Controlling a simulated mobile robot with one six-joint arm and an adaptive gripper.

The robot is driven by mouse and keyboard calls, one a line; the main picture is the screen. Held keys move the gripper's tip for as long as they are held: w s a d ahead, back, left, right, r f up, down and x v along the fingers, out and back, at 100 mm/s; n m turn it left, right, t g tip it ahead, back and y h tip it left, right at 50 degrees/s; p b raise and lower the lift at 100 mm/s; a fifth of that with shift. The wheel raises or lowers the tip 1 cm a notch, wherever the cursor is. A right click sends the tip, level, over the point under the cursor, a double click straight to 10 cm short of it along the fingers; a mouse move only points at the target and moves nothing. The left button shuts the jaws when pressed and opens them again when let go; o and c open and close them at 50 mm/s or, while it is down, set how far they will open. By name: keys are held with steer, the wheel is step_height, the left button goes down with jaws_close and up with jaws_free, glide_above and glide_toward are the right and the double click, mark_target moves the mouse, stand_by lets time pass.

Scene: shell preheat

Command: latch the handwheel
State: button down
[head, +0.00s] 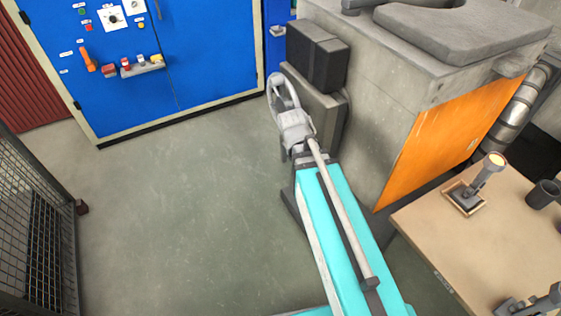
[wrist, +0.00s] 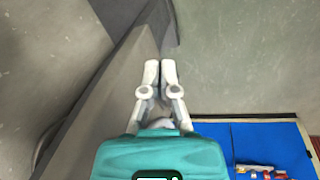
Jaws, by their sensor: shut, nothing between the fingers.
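Pale grey parts crowd just below the ring, and I cannot tell there where the wheel's hub ends and my gripper begins. In the wrist view my gripper (wrist: 160,68) is shut and empty, its fingertips together. It lies close beside a grey slab (wrist: 95,110). No wheel rim shows between the fingers, and my gripper's body hides what lies behind it.
A blue cabinet (head: 190,60) with switches stands at the back left. The grey machine (head: 380,100) has an orange side panel (head: 445,135). A workbench (head: 430,235) is at the right and a mesh fence (head: 40,220) at the left. The floor (head: 180,190) between is clear.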

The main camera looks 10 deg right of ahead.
steer(key=w+f+n+t+h+b, duration=0.35)
steer(key=w+f+h+b, duration=0.35)
steer(key=w+f+b, duration=1.1)
steer(key=w+a+f+n+t+h+b, duration=0.1)
steer(key=w+a+f+t+h+b, duration=0.1)
steer(key=a+b, duration=0.4)
steer(key=w+a+f+n+t+h+b, duration=0.2)
steer(key=w+a+f+t+h+b, duration=0.1)
steer(key=b, duration=1.3)
steer(key=shift+w+a+f+t, duration=0.15)
steer(key=shift+w+a+t, duration=0.4)
steer(key=shift+a+t, duration=0.6)
steer(key=shift+a+n, duration=0.1)
steer(key=shift+n, duration=0.15)
steer(key=x, duration=1)
steer(key=shift+s+d, duration=0.3)
steer(key=shift+s, duration=0.7)
steer(key=shift+s+d, duration=0.25)
steer(key=shift+s, duration=0.75)
